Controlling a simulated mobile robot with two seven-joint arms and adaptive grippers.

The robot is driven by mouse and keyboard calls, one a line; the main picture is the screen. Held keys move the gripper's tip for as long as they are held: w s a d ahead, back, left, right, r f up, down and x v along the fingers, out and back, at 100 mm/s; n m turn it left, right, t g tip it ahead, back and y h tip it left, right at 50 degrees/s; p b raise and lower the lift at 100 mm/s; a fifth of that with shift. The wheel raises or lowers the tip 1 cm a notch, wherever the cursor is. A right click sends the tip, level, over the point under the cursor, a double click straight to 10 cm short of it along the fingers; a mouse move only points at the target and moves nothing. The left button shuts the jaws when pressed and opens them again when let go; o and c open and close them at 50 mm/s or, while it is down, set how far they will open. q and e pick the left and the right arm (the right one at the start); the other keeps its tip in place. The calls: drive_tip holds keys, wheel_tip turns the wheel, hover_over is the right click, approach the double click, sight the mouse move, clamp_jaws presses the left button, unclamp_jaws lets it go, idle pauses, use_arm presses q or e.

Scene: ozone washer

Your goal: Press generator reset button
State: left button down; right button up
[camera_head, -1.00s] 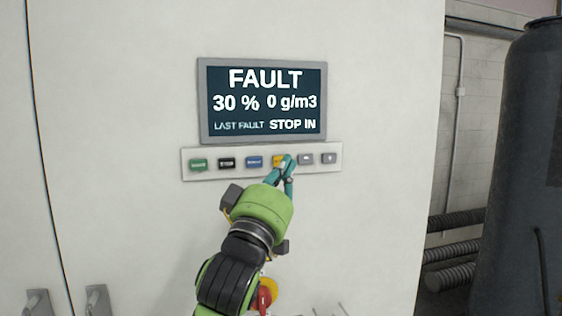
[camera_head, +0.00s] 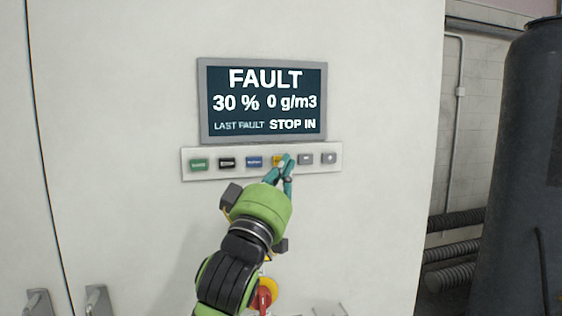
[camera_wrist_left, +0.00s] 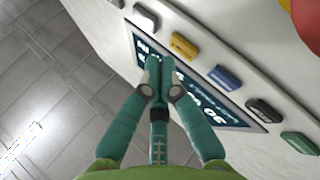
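A button strip (camera_head: 191,173) with a row of small coloured buttons sits under the display. The yellow button (camera_head: 277,160) is partly hidden by my left gripper (camera_head: 288,163), whose fingertips overlap its right side. The yellow button also shows in the left wrist view (camera_wrist_left: 184,45). There my left gripper (camera_wrist_left: 159,67) has its fingertips together with nothing between them. I cannot tell whether the tips touch the panel. The button labels are too small to read surely. My right gripper is not in view.
The display (camera_head: 265,100) reads FAULT, 30 %, 0 g/m3 and STOP IN. Green (camera_head: 198,164), black (camera_head: 227,163), blue (camera_head: 254,161) and grey buttons (camera_head: 328,158) flank the yellow one. A red knob (camera_head: 262,298) on yellow is partly behind my arm. A dark tank (camera_head: 520,170) stands right.

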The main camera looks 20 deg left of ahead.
use_arm(q)
drive_tip(key=shift+w, duration=0.1)
idle(0.5)
drive_tip(key=shift+w+a, duration=0.2)
drive_tip(key=shift+w, duration=0.05)
drive_tip(key=shift+w+a, duration=0.25)
drive_tip(key=shift+w, duration=0.1)
idle(0.7)
drive_tip(key=shift+s+d, duration=0.1)
idle(0.3)
drive_tip(key=shift+s+d, duration=0.35)
drive_tip(key=shift+s, duration=0.25)
drive_tip(key=s+d, duration=0.1)
drive_tip(key=s, duration=0.1)
drive_tip(key=s+d+p, duration=0.1)
drive_tip(key=s, duration=0.1)
drive_tip(key=shift+d, duration=0.4)
idle(0.5)
